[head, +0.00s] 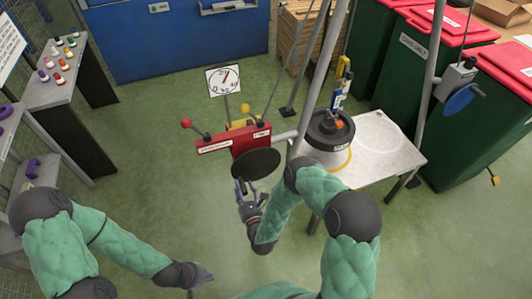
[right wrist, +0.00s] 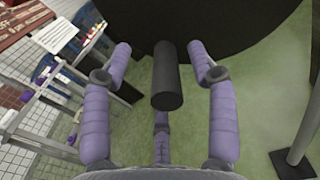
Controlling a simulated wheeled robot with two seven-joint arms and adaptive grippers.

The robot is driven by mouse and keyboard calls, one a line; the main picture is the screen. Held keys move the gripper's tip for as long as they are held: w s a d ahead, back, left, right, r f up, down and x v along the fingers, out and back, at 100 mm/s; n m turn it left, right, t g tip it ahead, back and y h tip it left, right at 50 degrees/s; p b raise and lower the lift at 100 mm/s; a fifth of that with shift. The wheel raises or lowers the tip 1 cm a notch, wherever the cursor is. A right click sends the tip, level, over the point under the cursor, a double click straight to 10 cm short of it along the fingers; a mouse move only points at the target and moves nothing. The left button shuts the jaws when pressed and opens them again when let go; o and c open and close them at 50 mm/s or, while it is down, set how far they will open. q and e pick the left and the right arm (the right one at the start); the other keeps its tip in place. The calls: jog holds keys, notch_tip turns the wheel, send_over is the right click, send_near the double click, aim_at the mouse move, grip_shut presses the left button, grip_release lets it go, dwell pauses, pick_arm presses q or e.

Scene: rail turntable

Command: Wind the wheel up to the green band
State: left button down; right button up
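The black wheel (head: 256,163) sits on a red box (head: 234,139) in the middle of the head view. Behind it a white dial (head: 223,80) has a dark scale and a red pointer; I cannot make out a green band on it. My right gripper (head: 243,187) is at the wheel's near lower edge. In the right wrist view, the wheel (right wrist: 215,15) fills the top, and its black handle (right wrist: 166,82) lies between my open right fingers (right wrist: 160,52), with gaps on both sides. My left gripper (head: 203,275) hangs low over the floor, away from the wheel; its opening is unclear.
A pale table (head: 385,152) with a dark round weight-like piece (head: 331,128) stands right of the wheel. A blue wheel (head: 459,100) on a grey box is farther right, by green bins (head: 380,50). Slanting poles stand near my right arm. Floor is clear at left centre.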

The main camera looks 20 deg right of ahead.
jog(key=shift+s+f, duration=0.1)
jog(key=shift+s+d, duration=0.15)
jog(key=shift+s, duration=1.5)
jog(key=shift+s+p, duration=0.4)
jog(key=shift+s, duration=1.9)
jog(key=shift+w+f+n+b, duration=0.1)
jog(key=shift+w+n+b, duration=1.05)
jog(key=shift+n, duration=3.1)
jog(key=shift+w+n+b, duration=0.65)
jog(key=shift+w+n, duration=0.85)
jog(key=shift+n, duration=2.7)
jog(key=shift+w+f+n+b, duration=0.1)
jog(key=shift+w+n+b, duration=1.05)
jog(key=shift+n, duration=3.1)
jog(key=shift+w+p, duration=0.2)
jog(key=shift+p, duration=0.1)
jog(key=shift+c, duration=0.3)
